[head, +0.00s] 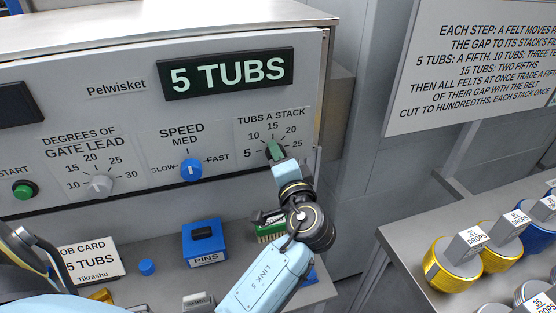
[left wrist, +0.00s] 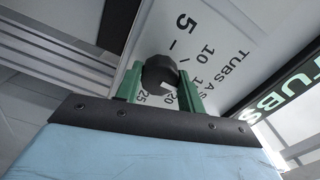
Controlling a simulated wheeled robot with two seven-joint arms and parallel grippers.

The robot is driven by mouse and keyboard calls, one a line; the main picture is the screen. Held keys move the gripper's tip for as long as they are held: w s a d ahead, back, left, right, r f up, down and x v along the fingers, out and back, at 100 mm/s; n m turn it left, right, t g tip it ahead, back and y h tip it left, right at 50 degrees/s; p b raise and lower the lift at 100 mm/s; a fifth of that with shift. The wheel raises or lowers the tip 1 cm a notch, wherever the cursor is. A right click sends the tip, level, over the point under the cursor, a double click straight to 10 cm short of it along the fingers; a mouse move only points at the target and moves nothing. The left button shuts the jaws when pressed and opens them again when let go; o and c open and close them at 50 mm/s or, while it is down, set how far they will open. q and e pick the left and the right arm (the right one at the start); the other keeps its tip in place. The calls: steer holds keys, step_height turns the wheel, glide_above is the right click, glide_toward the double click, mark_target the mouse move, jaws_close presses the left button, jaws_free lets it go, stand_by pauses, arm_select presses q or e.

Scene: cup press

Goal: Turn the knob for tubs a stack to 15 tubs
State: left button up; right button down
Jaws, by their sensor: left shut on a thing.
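The tubs a stack knob (left wrist: 158,72) is a dark faceted knob on the grey panel, with a scale from 5 to 25. My left gripper (head: 276,154) is shut on it, with green fingers (left wrist: 160,88) on either side of the knob in the left wrist view. A small pale mark shows on the knob, but I cannot tell for sure which number it points at. The display (head: 228,73) above reads 5 TUBS. The job card (head: 88,262) on the bench also reads 5 TUBS. My right gripper is not in view.
To the left are the blue speed knob (head: 191,169), the grey gate lead knob (head: 100,185) and the green start button (head: 24,191). A blue PINS box (head: 204,240) and a green-sided block (head: 270,229) stand below the panel. Weights (head: 452,268) sit on the right bench.

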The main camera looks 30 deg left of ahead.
arm_select(q)
steer(key=o, duration=1)
steer(key=shift+c, duration=0.2)
steer(key=b+v, duration=0.1)
steer(key=v, duration=1.2)
steer(key=shift+d, duration=0.2)
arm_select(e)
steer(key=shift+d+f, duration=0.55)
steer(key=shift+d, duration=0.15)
arm_select(q)
steer(key=shift+s, duration=0.15)
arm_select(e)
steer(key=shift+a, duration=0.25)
